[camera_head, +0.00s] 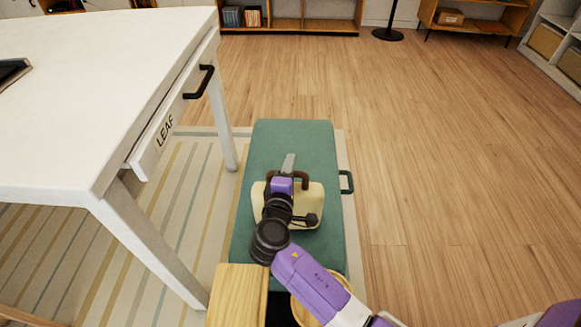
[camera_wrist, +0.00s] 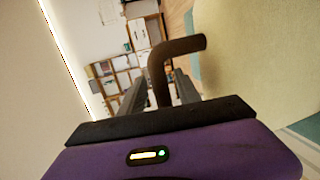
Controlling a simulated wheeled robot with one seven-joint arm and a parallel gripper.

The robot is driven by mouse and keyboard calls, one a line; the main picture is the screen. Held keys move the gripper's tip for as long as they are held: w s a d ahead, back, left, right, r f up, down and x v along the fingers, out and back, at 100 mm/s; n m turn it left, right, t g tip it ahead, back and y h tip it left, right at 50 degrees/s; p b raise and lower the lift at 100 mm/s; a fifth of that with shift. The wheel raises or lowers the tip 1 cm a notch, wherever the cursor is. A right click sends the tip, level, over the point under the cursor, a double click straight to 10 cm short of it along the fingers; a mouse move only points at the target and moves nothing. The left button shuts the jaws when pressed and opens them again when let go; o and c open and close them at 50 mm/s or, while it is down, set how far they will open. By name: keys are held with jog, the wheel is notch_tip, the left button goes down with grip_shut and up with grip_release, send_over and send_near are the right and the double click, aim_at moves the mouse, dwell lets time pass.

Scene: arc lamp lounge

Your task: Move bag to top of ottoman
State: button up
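A cream bag (camera_head: 306,215) with a brown handle (camera_head: 301,178) is over the teal padded top, which looks like the ottoman (camera_head: 293,140). I cannot tell whether the bag rests on it or hangs just above. My gripper (camera_head: 287,168) is at the bag's handle and hides part of the bag. In the wrist view the brown handle (camera_wrist: 160,75) runs between the two grey fingers of my gripper (camera_wrist: 160,92), with the bag's pale side (camera_wrist: 255,60) at the right. Whether the fingers press on the handle is not clear.
A white table (camera_head: 100,80) with a drawer marked LEAF (camera_head: 170,130) stands at the left, close to the ottoman. Wooden floor (camera_head: 430,140) is free at the right. Shelves (camera_head: 290,22) line the back.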

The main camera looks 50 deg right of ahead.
jog(key=p+v, duration=0.1)
jog(key=v, duration=1)
jog(key=s+a+f+t+y, duration=0.2)
jog(key=s+a+f+y, duration=0.8)
jog(key=s, duration=0.3)
jog(key=s+a+r+m+t+y, duration=0.1)
jog(key=s+r+m+t, duration=0.1)
jog(key=s+r, duration=0.4)
jog(key=s+a+r+m+t+y, duration=0.2)
jog(key=s+r, duration=0.5)
jog(key=r, duration=0.4)
jog(key=shift+r+m+t+y, duration=0.3)
jog(key=shift+m+t, duration=0.2)
jog(key=shift+m, duration=0.7)
jog(key=shift+s, duration=0.1)
